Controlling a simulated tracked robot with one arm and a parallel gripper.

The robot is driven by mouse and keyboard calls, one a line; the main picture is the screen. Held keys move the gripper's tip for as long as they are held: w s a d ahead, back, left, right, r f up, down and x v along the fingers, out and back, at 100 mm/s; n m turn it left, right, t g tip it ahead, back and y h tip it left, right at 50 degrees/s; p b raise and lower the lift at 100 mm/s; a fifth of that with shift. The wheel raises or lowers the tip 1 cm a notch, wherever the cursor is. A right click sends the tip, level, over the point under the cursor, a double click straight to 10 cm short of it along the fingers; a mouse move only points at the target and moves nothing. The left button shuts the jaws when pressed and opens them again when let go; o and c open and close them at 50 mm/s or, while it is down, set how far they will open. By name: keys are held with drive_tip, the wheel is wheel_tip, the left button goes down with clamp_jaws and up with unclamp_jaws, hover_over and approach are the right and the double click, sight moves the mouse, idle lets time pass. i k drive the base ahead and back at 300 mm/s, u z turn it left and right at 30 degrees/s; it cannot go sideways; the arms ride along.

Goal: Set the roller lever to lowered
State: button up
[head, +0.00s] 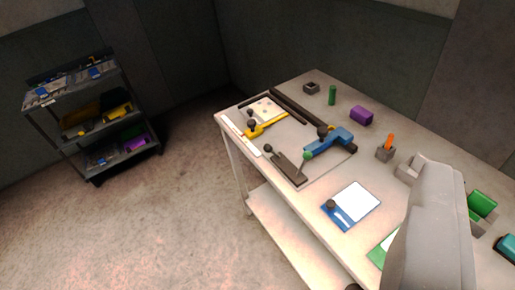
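A light base plate (318,160) on the white table carries a press-like device. A yellow lever (265,126) with a dark knob lies at its left. A blue arm (330,142) with a dark knob and a green knob (308,155) lies at its right. A dark flat piece with a dark knob (268,149) lies at the front. I cannot tell which of these is the roller lever, nor its setting. A large grey part of my arm covers the lower right. My gripper's fingers do not show.
The white table (391,119) also holds a green cylinder (332,95), a purple block (361,116), a grey cup with an orange item (388,143), a blue-and-white die card (351,204) and green pieces (482,205). A dark shelf cart (91,118) stands at left; floor between is clear.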

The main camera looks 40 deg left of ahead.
sight(307, 156)
drive_tip(key=u, duration=0.65)
drive_tip(key=i, duration=1.1)
drive_tip(key=z, duration=0.35)
